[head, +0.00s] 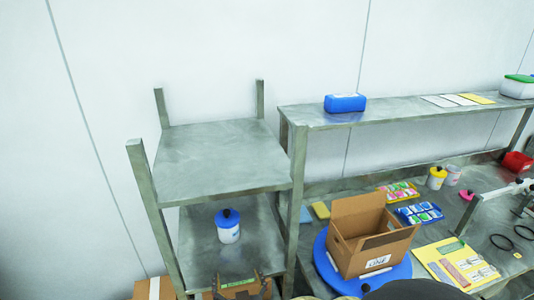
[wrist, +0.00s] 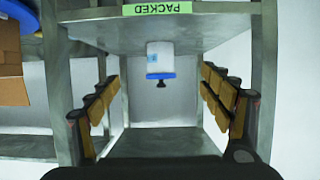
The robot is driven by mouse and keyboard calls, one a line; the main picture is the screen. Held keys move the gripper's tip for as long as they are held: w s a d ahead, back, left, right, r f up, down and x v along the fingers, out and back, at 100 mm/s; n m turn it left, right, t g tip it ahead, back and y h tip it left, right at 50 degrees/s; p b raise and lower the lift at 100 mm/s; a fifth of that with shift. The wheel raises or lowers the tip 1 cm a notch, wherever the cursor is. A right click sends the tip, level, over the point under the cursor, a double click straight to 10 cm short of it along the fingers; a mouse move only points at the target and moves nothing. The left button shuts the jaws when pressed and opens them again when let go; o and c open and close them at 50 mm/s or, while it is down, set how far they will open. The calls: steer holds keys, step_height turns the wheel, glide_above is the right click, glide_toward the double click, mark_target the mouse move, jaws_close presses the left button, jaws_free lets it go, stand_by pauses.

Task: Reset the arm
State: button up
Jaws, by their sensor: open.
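My gripper (wrist: 158,76) is open and empty, its two yellow-padded fingers spread wide at the left and right of the wrist view. That view is upside down. Between the fingers and beyond them, a white jar (wrist: 160,58) with a blue lid and black knob stands on a shelf (wrist: 205,28) whose front edge carries a green PACKED label (wrist: 158,9). In the head view the same jar (head: 228,232) stands upright on the lower shelf of the metal rack (head: 225,155). My gripper's dark fingers (head: 239,281) show at the bottom edge, in front of that shelf and apart from the jar.
The rack's upper shelf is bare. To the right, an open cardboard box (head: 370,240) sits on a blue turntable (head: 325,265) on the workbench. Small coloured packs, jars and a yellow sheet (head: 450,265) lie around it. A blue container (head: 345,103) stands on the raised shelf.

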steer(key=s+a+f+n+g, duration=0.1)
steer(key=s+a+f+g, duration=0.1)
steer(key=s+f+g, duration=0.5)
steer(key=s+d+g, duration=0.2)
steer(key=s, duration=0.5)
steer(key=s+d+r+m+h, duration=0.1)
steer(key=s+d+r+m, duration=0.1)
steer(key=d+r, duration=1)
steer(key=s+d+r+m+t+h, duration=0.1)
steer(key=s+d+r+m+h, duration=0.1)
steer(key=d+r, duration=1)
steer(key=s+d, duration=0.1)
steer(key=d, duration=0.2)
steer(key=shift+s+d+r, duration=0.15)
steer(key=shift+s+d, duration=0.1)
steer(key=shift+s, duration=0.1)
steer(key=shift+c, duration=1.2)
